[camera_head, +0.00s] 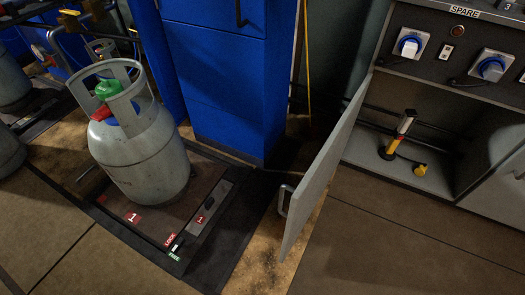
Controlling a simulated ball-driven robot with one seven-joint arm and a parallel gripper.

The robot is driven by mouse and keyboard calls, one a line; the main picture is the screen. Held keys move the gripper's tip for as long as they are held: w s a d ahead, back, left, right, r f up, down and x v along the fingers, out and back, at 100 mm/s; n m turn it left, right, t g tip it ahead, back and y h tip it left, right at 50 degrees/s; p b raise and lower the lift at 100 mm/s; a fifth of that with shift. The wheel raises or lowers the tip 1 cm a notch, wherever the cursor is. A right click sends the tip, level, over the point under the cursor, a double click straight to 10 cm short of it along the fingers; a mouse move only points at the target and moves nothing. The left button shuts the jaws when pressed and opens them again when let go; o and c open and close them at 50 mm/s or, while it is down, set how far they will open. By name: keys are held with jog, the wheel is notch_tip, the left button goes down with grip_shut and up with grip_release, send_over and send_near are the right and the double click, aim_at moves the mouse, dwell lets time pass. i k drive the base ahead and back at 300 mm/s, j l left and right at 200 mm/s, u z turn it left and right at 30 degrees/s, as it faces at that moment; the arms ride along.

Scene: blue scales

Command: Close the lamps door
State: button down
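A grey cabinet door (322,175) stands open in the head view. It hangs at the left edge of a low cabinet compartment and swings out toward me, seen nearly edge-on. Its metal handle (285,200) shows on the door's left face, near the lower edge. My gripper is not in view.
A grey gas cylinder (142,150) with a green valve stands on a scale platform (205,180) left of the door. A blue cabinet (222,80) stands behind. A panel with blue-and-white switches (491,66) is above the compartment. Floor right of the door (390,240) is clear.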

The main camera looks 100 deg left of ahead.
aim_at(304, 199)
jog(key=k+u, duration=0.1)
jog(key=u, duration=0.3)
jog(key=j+u, duration=0.1)
jog(key=u, duration=0.3)
jog(key=k+u, duration=0.1)
jog(key=u, duration=0.35)
